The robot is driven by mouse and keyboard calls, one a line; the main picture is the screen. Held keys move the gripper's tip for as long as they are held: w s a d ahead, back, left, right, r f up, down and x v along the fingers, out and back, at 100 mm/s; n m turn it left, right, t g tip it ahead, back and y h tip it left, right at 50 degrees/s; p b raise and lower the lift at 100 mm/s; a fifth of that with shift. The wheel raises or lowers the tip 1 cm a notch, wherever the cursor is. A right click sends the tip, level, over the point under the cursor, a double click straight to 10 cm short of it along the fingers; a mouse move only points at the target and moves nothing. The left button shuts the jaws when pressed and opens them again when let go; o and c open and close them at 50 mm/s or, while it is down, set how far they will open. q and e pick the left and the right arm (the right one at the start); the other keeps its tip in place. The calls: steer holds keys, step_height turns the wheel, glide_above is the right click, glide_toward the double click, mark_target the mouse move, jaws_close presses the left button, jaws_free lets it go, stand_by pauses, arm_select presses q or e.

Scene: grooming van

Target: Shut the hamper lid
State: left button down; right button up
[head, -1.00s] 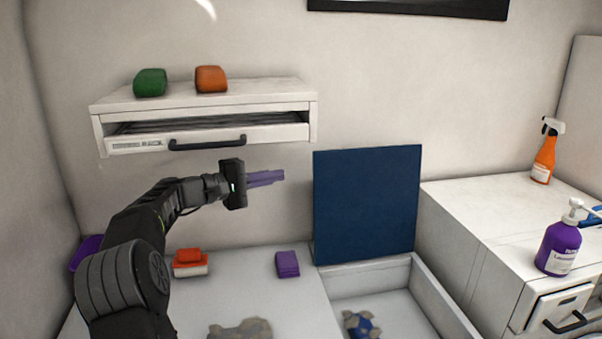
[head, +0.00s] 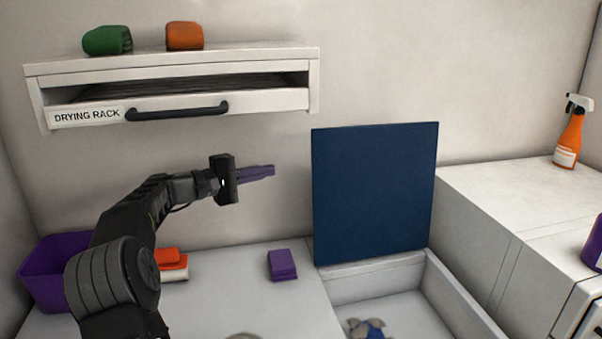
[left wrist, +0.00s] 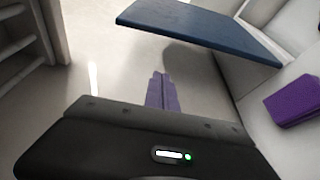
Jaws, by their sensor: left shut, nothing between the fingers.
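The hamper lid (head: 375,195) is a dark blue panel standing upright, open, at the back edge of the white hamper (head: 466,300). A blue and tan crumpled item (head: 368,328) lies inside the hamper. The lid also shows in the left wrist view (left wrist: 200,28), seen at a slant beyond the fingertips. My left gripper (head: 272,170) is shut and empty, its purple fingers pointing right. It hangs in the air left of the lid, with a visible gap between them in the head view. In the left wrist view its fingers (left wrist: 160,78) are together. My right gripper is not in view.
A drying rack (head: 180,105) hangs on the wall above my left arm, with green and orange rolls on top. A purple folded cloth (head: 282,265), a purple bin (head: 52,268) and red cloths (head: 166,264) are on the counter. A white cabinet (head: 530,205) with an orange spray bottle (head: 571,132) stands right.

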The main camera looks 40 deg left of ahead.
arm_select(q)
steer(key=w+d+p, duration=0.4)
steer(key=w+d, duration=0.2)
steer(key=d, duration=0.1)
steer(key=shift+w+p, duration=0.25)
steer(key=shift+p, duration=0.15)
stand_by(0.3)
steer(key=shift+r, duration=0.1)
